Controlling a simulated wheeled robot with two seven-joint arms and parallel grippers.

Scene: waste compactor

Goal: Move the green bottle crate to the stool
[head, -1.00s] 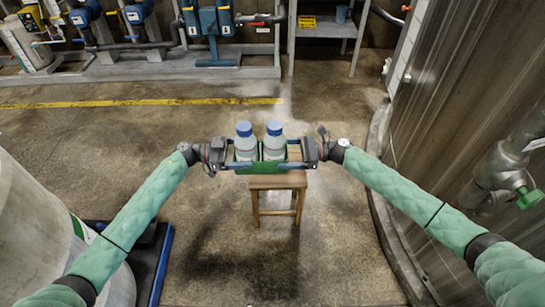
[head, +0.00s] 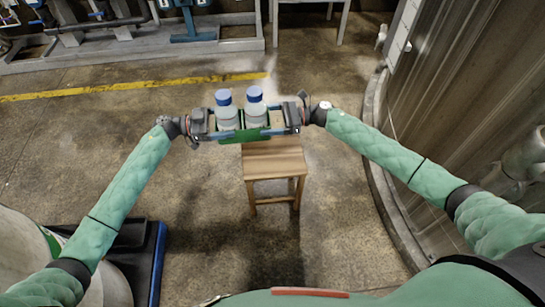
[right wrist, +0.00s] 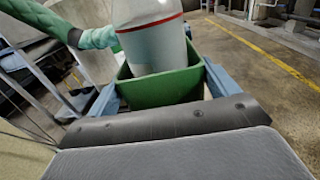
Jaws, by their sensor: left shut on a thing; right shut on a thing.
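The green bottle crate (head: 246,135) is held between my two grippers in the head view, with two blue-capped white bottles standing in it. My left gripper (head: 207,125) is shut on its left end and my right gripper (head: 287,119) is shut on its right end. The wooden stool (head: 275,162) stands below, its seat showing on the near side of the crate; the crate hides the seat's far edge. I cannot tell the height gap between them. The right wrist view shows the green crate wall (right wrist: 165,88) and a bottle (right wrist: 153,45) close up.
A large pale drum (head: 35,260) and a dark blue-edged platform (head: 150,260) stand at lower left. A corrugated metal wall (head: 470,110) is at right. A grey table (head: 312,3) and pipework stand at the back. Floor around the stool is clear.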

